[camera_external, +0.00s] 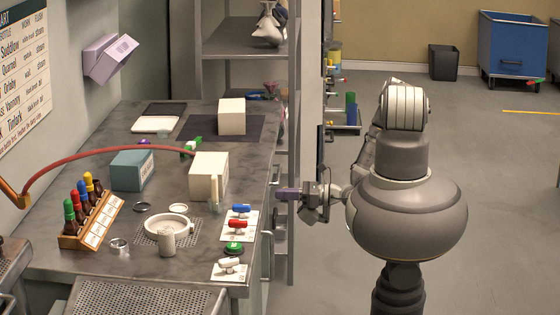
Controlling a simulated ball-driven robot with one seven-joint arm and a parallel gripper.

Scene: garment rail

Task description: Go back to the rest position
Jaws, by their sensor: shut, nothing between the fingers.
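My gripper (289,194) is small in the external view, at the right edge of the workbench. It points left toward the bench and is shut with nothing held. My arm is folded in close to my round body, with the elbow raised at the back. The fingertips are too small to make out clearly.
The workbench (60,250) holds white boxes (209,176), a teal box (132,171), a bottle rack (92,222), a white dish (168,227) and lever cards (237,224). A shelf unit (245,50) stands behind. Open floor (500,200) lies to the right.

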